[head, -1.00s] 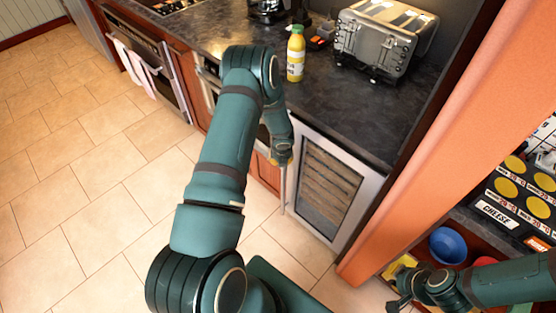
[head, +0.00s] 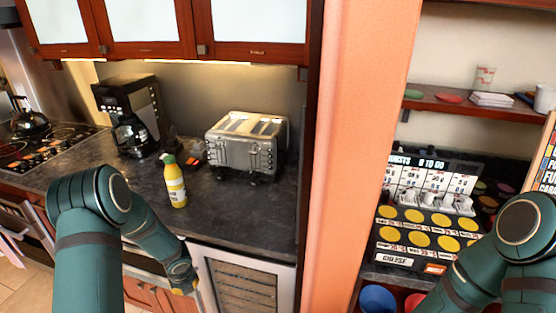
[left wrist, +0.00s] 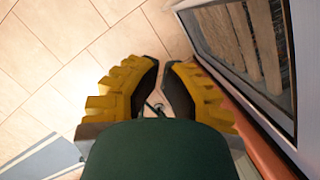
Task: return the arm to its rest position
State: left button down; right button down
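My left arm (head: 85,235) rises at the left of the head view, bends at the elbow, and its forearm slopes down to the right along the counter front. My left gripper (head: 186,288) hangs at the end, partly cut by forearm and angle, near the wine cooler's left edge. In the left wrist view the gripper's yellow, black-padded fingers (left wrist: 162,70) are close together with only a narrow gap, over floor, holding nothing. My right arm (head: 490,250) is at the lower right; its gripper is out of view.
A glass-door cooler (head: 245,285) stands under the dark counter (head: 225,210), with a yellow bottle (head: 174,185), toaster (head: 246,145) and coffee maker (head: 130,120) on top. An orange wall edge (head: 350,150) separates shelves at right. Open tiled floor (left wrist: 60,50) lies below the gripper.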

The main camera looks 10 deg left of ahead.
pick_arm(q)
jog(key=s+d+n+h+b, duration=0.1)
jog(key=s+d+n+h, duration=0.1)
jog(key=s+d+n, duration=0.3)
jog(key=s+d+f+n+h, duration=0.1)
jog(key=s+d+n, duration=0.4)
jog(key=d+n, duration=0.8)
jog(key=s+d+f+n+h+b, duration=0.1)
jog(key=s+d+n+h, duration=0.1)
jog(key=s+d+n, duration=0.3)
jog(key=shift+s+d+n+h+b, duration=0.4)
jog(key=shift+d+n, duration=1.7)
jog(key=shift+n, duration=1)
